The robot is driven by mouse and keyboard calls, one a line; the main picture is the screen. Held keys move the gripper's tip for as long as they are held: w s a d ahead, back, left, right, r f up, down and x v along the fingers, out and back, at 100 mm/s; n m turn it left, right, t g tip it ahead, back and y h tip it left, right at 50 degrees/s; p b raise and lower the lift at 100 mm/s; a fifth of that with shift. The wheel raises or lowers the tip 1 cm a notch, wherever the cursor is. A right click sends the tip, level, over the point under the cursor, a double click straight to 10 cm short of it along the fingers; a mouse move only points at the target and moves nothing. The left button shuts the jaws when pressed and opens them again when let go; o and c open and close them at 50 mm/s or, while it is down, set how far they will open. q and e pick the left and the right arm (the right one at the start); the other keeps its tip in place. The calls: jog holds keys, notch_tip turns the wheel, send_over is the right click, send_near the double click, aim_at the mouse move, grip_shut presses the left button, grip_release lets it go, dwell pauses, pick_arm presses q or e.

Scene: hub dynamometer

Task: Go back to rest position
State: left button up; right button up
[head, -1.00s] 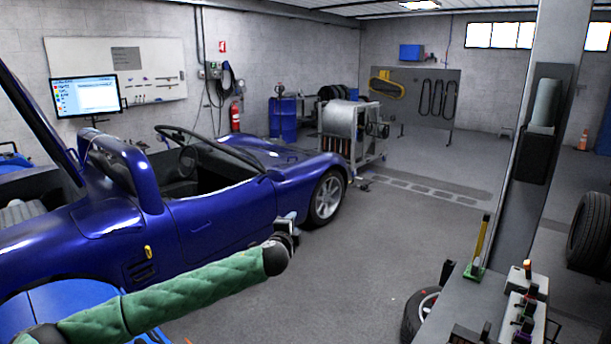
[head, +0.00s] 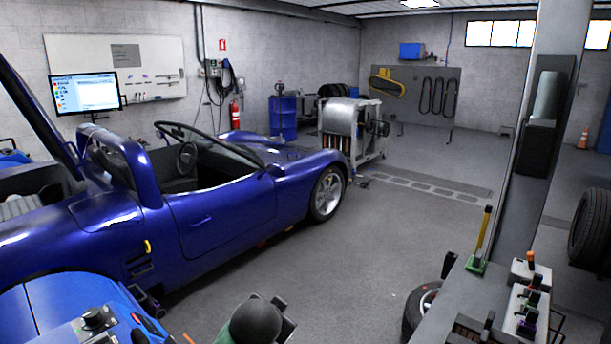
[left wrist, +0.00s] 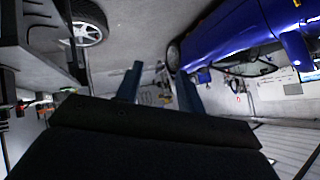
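My left gripper (head: 280,318) is at the bottom middle of the head view, at the end of my foreshortened arm. It is in the air in front of the blue open car (head: 225,205), apart from it. In the left wrist view, its two dark fingers stand apart with an empty gap (left wrist: 158,72) between them. Floor, wall and car show beyond them. My right gripper is in neither view.
A workbench (head: 455,295) with a control box (head: 526,290) stands at the lower right, beside a grey pillar (head: 545,100). A blue unit with a black knob (head: 94,317) is at the lower left. The floor (head: 370,250) between is clear.

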pick_arm(q)
jog(key=s+a+f+n+g+b, duration=0.1)
jog(key=s+a+f+g, duration=0.1)
jog(key=s+f, duration=0.8)
jog(key=s+a+f+n+g+b, duration=0.2)
jog(key=s+a+f+g, duration=0.1)
jog(key=s+f, duration=0.8)
jog(key=s+a+f+n+g+b, duration=0.2)
jog(key=s+f, duration=0.9)
jog(key=s, duration=0.3)
jog(key=shift+s+a+g+h, duration=0.15)
jog(key=shift+s+g+h, duration=0.15)
jog(key=shift+s+g, duration=0.1)
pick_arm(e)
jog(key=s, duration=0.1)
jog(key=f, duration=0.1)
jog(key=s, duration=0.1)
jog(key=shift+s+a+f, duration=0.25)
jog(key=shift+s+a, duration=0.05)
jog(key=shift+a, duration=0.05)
